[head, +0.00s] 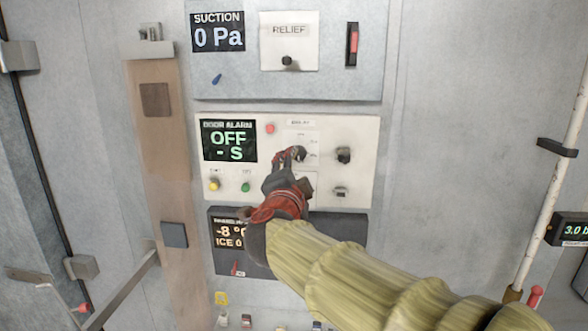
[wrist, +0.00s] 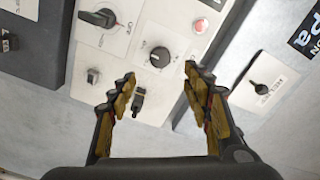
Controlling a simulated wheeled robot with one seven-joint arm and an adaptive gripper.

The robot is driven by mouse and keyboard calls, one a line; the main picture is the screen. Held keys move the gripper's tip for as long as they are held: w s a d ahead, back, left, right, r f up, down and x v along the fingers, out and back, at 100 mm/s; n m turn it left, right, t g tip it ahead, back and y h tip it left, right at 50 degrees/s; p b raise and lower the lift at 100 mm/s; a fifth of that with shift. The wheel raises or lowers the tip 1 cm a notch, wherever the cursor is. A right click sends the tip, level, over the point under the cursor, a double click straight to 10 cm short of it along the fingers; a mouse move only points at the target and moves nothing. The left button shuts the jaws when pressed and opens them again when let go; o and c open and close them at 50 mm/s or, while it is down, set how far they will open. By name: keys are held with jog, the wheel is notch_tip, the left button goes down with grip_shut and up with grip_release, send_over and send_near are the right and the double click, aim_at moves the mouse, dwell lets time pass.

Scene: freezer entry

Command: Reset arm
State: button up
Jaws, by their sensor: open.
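My gripper (head: 288,158) is in front of the middle of the white door alarm panel (head: 365,185) in the head view, at the end of my arm in its yellow-green sleeve. In the wrist view my gripper (wrist: 160,78) has its two fingers spread apart, with nothing between them. A round black knob (wrist: 160,57) shows beyond the gap, and a small black switch (wrist: 138,101) sits near the left finger. I cannot tell if the fingertips touch the panel. My gripper and arm hide part of the panel's middle and the display unit below.
The door alarm display (head: 229,141) reads OFF. A suction display (head: 217,35) reads 0 Pa beside the relief plate (head: 290,50). A red button (head: 270,128) and a black knob (head: 343,155) stick out. A pale pipe (head: 553,185) stands at right; a metal bar (head: 122,290) is lower left.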

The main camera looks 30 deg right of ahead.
jog(key=w+a+f+n+y, duration=0.1)
jog(key=a+f+n+y, duration=0.4)
jog(key=a, duration=0.2)
jog(key=w+a+f+n+y, duration=0.1)
jog(key=a+f+n+y, duration=0.4)
jog(key=a, duration=0.3)
jog(key=s+a+f+n+g+y+b, duration=0.3)
jog(key=s+a+f+n, duration=0.15)
jog(key=s+f, duration=0.35)
jog(key=s+d+f+n+g+h+b, duration=0.1)
jog(key=s+d+f+n+g+b, duration=0.1)
jog(key=s+f+b, duration=0.5)
jog(key=s+d+f+n+g+h+b, duration=0.2)
jog(key=s+f+b, duration=0.5)
jog(key=s+f, duration=0.8)
notch_tip(320, 180, down, 5)
jog(key=d+n+g, duration=0.1)
jog(key=d+g, duration=0.1)
jog(key=shift+d+f, duration=0.15)
jog(key=shift+d, duration=0.15)
